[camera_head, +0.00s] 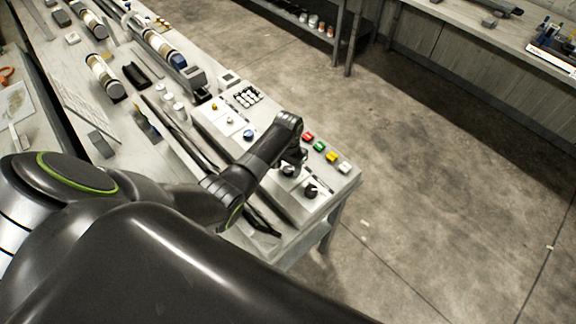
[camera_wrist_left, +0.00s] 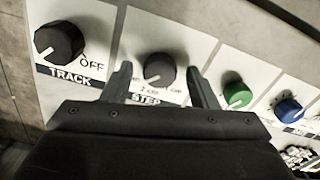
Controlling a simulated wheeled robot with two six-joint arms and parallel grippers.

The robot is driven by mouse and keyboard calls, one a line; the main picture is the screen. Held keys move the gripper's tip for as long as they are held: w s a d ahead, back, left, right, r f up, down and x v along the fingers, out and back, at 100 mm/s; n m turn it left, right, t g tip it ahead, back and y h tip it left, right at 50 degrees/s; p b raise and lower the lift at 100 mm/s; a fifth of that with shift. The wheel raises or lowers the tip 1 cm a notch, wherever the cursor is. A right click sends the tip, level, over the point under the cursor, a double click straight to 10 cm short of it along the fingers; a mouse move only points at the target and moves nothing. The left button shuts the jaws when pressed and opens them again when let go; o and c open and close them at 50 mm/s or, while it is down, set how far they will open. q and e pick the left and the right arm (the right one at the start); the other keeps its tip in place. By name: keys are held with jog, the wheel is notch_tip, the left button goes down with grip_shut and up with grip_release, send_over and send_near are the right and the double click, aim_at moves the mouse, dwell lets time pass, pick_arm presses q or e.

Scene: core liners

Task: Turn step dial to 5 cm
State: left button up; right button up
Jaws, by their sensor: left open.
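The step dial (camera_wrist_left: 158,70) is a dark round knob on a white panel, above the label STEP in the left wrist view. Small marks beside it are too blurred to read fully. My left gripper (camera_wrist_left: 162,78) is open, with one finger on each side of the step dial; I cannot tell whether either finger touches it. In the head view my left gripper (camera_head: 292,160) is over the control panel (camera_head: 325,190), and the step dial (camera_head: 289,170) is partly hidden by it. My right gripper is not in view.
The black track dial (camera_wrist_left: 60,42), marked OFF, sits left of the step dial. A green knob (camera_wrist_left: 237,95) and a blue knob (camera_wrist_left: 288,108) sit to its right. Coloured buttons (camera_head: 319,146) line the panel's edge. Core tubes (camera_head: 105,76) lie further along the bench.

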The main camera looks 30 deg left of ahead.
aim_at(288, 169)
pick_arm(q)
jog(key=shift+r, duration=0.6)
notch_tip(288, 169, up, 16)
jog(key=shift+r, duration=0.15)
dwell(0.6)
